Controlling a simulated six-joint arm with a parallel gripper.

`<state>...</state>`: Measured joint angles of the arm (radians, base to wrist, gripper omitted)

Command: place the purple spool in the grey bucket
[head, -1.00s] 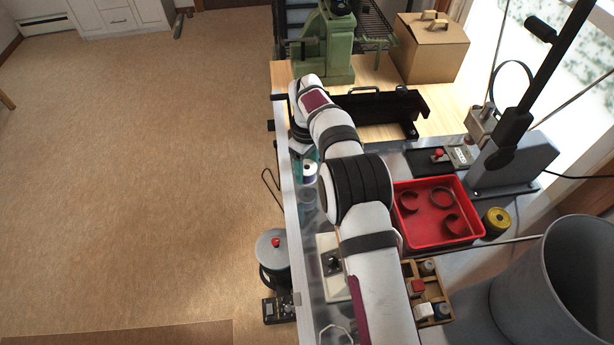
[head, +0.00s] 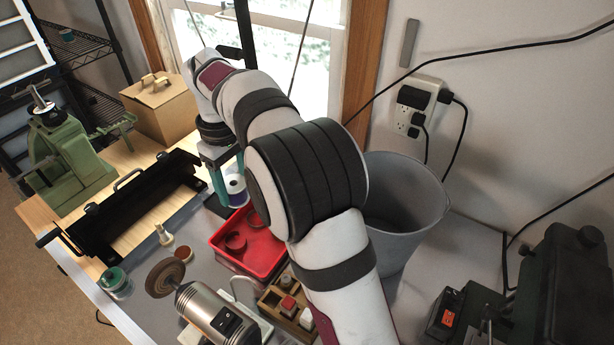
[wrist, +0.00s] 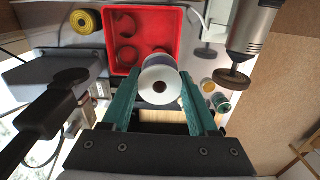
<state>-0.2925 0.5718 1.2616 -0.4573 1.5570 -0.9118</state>
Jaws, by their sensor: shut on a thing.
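The purple spool (head: 237,186) has pale ends and a blue-purple band. In the head view it hangs between the teal fingers of my gripper (head: 230,192), raised above the bench behind the red tray. In the wrist view the spool's white end with its dark centre hole (wrist: 159,84) faces the camera, with the fingers closed on both sides. The grey bucket (head: 410,215) stands upright to the right of my gripper, against the wall. My arm hides its left part, and the spool is outside it.
A black folding brake (head: 125,205) and a cardboard box (head: 160,108) are at left.

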